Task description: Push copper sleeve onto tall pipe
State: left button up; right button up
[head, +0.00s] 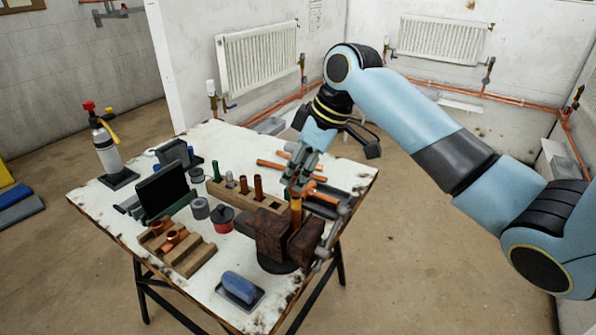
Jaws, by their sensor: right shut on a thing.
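A tall copper pipe (295,216) stands upright in the jaws of a rusty brown vise (270,232) at the right front of the workbench. My right gripper (297,186) reaches down from above and is at the top of this pipe. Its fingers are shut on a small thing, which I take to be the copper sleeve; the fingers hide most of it. I cannot tell from this view whether the sleeve is around the pipe's end or just above it. My left gripper is not in view.
A wooden rack (236,195) with short upright pipes stands left of the vise. A wooden tray (187,252) with copper fittings, a red tin (223,220) and a blue roll (240,286) are near. Loose copper pipes (275,165) lie behind. The vise handle (326,250) sticks out right.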

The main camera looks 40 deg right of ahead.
jog(key=shift+r, duration=0.2)
jog(key=shift+f+p, duration=0.3)
jog(key=shift+p, duration=0.1)
jog(key=shift+f, duration=0.2)
jog(key=shift+f, duration=0.45)
jog(key=shift+f+b, duration=0.3)
jog(key=shift+f, duration=0.55)
jog(key=o, duration=1.1)
jog(key=shift+c, duration=0.2)
